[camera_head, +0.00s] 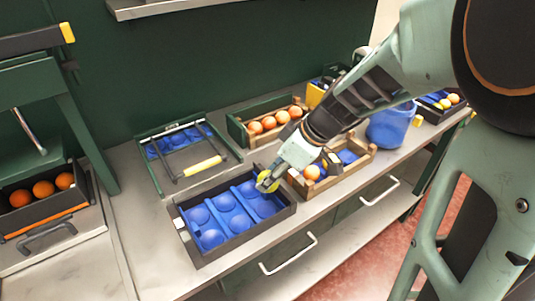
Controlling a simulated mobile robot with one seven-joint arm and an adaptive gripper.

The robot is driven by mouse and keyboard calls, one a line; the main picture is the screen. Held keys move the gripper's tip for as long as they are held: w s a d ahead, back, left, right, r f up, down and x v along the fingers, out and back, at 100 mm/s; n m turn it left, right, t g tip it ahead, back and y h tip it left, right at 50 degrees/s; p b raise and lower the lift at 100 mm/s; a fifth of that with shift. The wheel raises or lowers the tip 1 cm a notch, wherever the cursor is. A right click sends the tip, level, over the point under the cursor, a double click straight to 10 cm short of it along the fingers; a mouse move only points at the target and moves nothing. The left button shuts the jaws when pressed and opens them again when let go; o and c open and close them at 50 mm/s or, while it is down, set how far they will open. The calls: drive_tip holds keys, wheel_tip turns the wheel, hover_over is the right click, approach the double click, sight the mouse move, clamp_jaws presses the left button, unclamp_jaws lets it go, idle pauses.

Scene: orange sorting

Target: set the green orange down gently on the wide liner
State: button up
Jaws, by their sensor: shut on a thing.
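My gripper (268,184) is shut on the green orange (263,178), which shows as a small yellow-green patch between the fingers. The fingers hide most of it. They are over the right end of a black crate (205,257) that holds a wide blue liner (223,222) with several round cups. The cups in view look empty. I cannot tell whether the green orange touches the liner.
A wooden crate (330,189) with an orange and a blue liner stands close right of my gripper. Behind are a green crate (236,132) of oranges and a green-framed tray (160,180) with a yellow handle. A blue bucket (391,128) stands farther right.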

sight(269, 190)
drive_tip(key=shift+s+a+f, duration=0.1)
drive_tip(key=shift+a, duration=0.2)
drive_tip(key=shift+f, duration=0.1)
drive_tip(key=shift+f+b, duration=1.3)
drive_tip(key=shift+f, duration=1.15)
wheel_tip(269, 190, down, 3)
drive_tip(key=b, duration=0.3)
drive_tip(key=shift+r, duration=0.15)
drive_tip(key=shift+f+b, duration=0.55)
drive_tip(key=shift+b, duration=0.35)
drive_tip(key=o, duration=1.3)
drive_tip(key=shift+r+p, duration=2.05)
drive_tip(key=shift+r, duration=2)
